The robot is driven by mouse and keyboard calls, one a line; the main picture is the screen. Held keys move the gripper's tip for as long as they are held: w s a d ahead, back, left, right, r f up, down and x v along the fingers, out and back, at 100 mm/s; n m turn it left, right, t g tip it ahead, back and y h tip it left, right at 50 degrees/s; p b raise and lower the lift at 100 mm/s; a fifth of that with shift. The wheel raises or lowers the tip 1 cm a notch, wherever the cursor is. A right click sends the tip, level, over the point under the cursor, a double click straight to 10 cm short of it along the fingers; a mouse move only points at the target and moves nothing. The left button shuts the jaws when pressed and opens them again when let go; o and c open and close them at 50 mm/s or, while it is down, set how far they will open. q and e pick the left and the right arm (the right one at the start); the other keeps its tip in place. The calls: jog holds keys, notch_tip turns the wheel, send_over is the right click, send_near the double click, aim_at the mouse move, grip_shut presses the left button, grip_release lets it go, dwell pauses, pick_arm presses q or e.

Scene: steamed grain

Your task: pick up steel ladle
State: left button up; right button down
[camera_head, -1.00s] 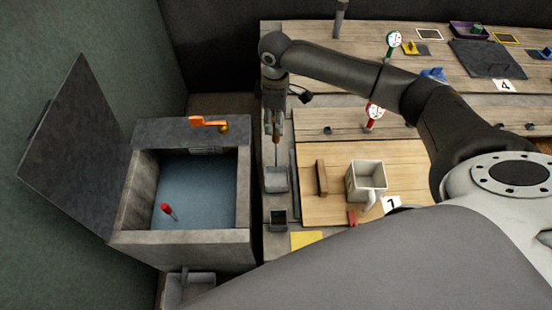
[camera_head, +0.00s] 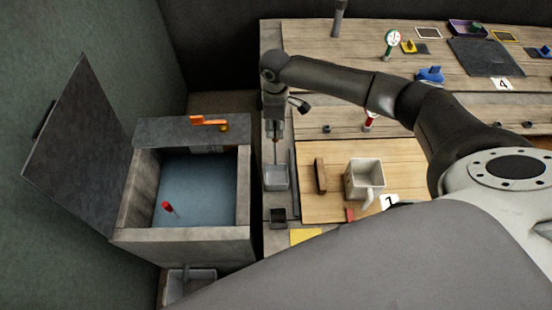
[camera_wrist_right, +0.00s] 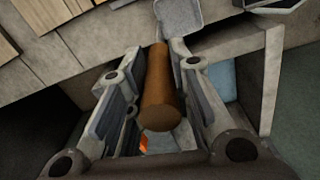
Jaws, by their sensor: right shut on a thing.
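The steel ladle has a brown wooden handle (camera_wrist_right: 162,92) and a square grey scoop (camera_head: 276,177). My right gripper (camera_head: 275,134) is shut on the handle, which points up between its fingers. In the right wrist view the handle lies between the two fingers (camera_wrist_right: 160,95), with the scoop (camera_wrist_right: 180,14) beyond it. In the head view the scoop is at the left edge of the worktop, and I cannot tell whether it touches the surface. My left gripper is not in view.
An open stone basin (camera_head: 243,195) with blue content and a red-topped thing (camera_head: 167,206) stands to the left, its lid (camera_head: 75,150) raised. A white mug (camera_head: 364,178) and brown block (camera_head: 320,176) sit on the board to the right. A small dark cup (camera_head: 278,217) is near the scoop.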

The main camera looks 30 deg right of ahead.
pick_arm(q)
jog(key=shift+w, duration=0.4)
pick_arm(e)
jog(key=shift+r, duration=0.15)
jog(key=shift+w+r+b, duration=0.1)
jog(key=shift+r+b, duration=0.4)
jog(key=shift+r, duration=0.05)
jog(key=shift+r+b, duration=0.45)
jog(key=shift+r, duration=0.25)
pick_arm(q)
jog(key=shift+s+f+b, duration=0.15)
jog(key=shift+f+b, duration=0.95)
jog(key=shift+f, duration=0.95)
pick_arm(e)
jog(key=s+a+r, duration=0.5)
jog(key=s+r, duration=0.5)
jog(key=s, duration=0.3)
jog(key=shift+a, duration=0.2)
jog(key=shift+r, duration=0.1)
